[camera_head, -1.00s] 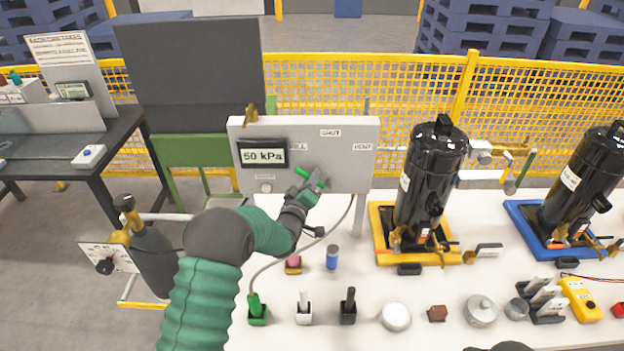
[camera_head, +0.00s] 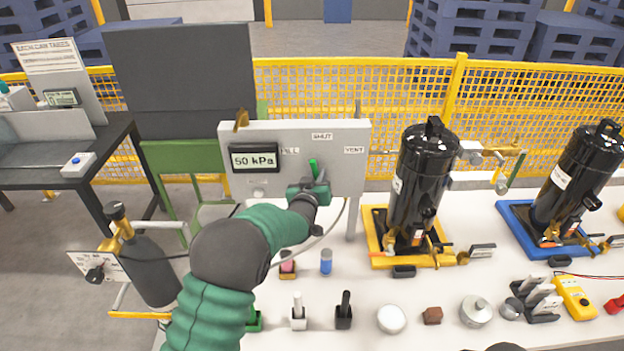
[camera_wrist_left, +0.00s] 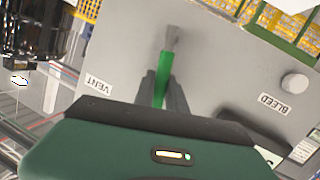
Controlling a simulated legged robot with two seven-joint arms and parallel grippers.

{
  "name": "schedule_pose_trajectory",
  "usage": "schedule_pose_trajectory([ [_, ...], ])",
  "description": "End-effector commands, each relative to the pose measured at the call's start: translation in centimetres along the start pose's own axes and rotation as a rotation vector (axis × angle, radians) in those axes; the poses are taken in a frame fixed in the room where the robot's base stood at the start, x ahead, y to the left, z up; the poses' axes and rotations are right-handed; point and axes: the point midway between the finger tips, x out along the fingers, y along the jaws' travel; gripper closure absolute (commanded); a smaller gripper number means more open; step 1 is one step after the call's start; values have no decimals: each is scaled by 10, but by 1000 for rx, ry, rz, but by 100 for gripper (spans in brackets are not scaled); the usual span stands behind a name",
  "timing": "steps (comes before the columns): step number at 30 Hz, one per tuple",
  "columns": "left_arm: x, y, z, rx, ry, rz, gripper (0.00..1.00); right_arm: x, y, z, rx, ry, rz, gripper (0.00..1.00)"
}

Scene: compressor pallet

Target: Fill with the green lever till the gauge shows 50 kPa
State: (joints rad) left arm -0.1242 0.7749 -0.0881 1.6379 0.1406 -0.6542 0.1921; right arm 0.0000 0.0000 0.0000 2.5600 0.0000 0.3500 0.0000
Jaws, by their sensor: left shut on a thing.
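The green lever (camera_head: 314,167) sits on the front of the grey panel (camera_head: 335,135), between the FILL, SHUT and VENT labels. It stands nearly upright, towards SHUT (camera_head: 322,137). My left gripper (camera_head: 312,188) is shut on the lever, in front of the panel. In the left wrist view the green lever (camera_wrist_left: 160,88) shows between the dark fingers, pointing away from me. The gauge (camera_head: 254,158) at the panel's left reads 50 kPa. The FILL label is partly hidden behind the gauge.
Black compressors stand on a yellow base (camera_head: 385,255) and a blue base (camera_head: 520,240) to the right. A gas cylinder (camera_head: 148,270) stands left of my arm. Caps, small blocks and a yellow meter (camera_head: 577,298) line the white table's front.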

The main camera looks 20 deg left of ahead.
Motion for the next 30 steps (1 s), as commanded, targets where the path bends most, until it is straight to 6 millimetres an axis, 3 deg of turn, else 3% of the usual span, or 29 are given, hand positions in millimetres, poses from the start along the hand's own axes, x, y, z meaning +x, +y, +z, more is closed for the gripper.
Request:
schedule_pose_trajectory([
  [12, 3, 15, -2, 190, -34, -44, 100, -6, 0, -1, 0, 0, 0, 29],
  [28, 4, 17, -2, 216, -37, -50, 100, -6, 0, -2, 0, 0, 0, 29],
  [29, 4, 17, -2, 216, -37, -50, 83, -6, 0, -2, 0, 0, 0, 29],
  [30, 4, 17, -2, 216, -37, -50, 77, -6, 0, -2, 0, 0, 0, 29],
])
